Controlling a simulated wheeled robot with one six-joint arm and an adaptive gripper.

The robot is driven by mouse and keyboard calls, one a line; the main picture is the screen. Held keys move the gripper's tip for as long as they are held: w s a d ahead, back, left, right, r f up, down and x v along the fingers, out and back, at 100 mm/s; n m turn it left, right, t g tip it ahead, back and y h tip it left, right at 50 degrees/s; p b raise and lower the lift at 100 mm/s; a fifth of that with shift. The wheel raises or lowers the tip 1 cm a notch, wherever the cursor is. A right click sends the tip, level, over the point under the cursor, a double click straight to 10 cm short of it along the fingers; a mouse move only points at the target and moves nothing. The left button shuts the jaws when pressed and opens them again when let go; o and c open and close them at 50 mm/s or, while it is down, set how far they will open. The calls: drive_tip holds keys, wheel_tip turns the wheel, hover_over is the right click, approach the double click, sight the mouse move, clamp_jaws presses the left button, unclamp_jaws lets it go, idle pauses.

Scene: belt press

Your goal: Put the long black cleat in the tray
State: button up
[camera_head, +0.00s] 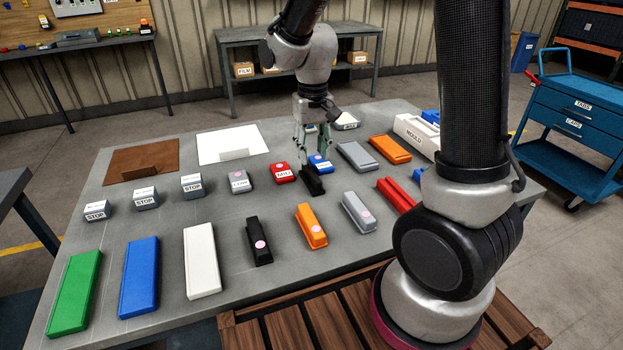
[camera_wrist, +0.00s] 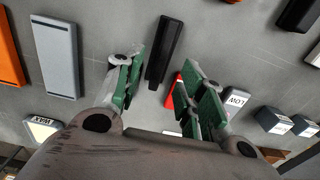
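A long black cleat (camera_head: 312,181) lies on the grey table below my gripper (camera_head: 315,150). In the wrist view the cleat (camera_wrist: 163,50) shows just beyond and between the fingertips, apart from them. My gripper (camera_wrist: 163,62) is open and empty, with green-padded fingers to either side of the cleat's near end. A second black piece with a pink dot (camera_head: 259,243) lies nearer the front of the table. I cannot tell which thing is the tray; a brown flat piece (camera_head: 135,158) and a white one (camera_head: 245,136) lie at the back left.
A red block (camera_head: 282,172) and a blue block (camera_head: 319,163) are close to the cleat. Grey (camera_head: 356,156) and orange (camera_head: 390,149) bars lie to its right. STOP blocks (camera_head: 145,198), long bars (camera_head: 201,260) and a MOULD box (camera_head: 412,136) crowd the table. A blue cart (camera_head: 575,115) stands right.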

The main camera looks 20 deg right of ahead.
sight(312, 172)
wheel_tip(312, 172, down, 7)
drive_tip(key=shift+s+a, duration=0.15)
clamp_jaws()
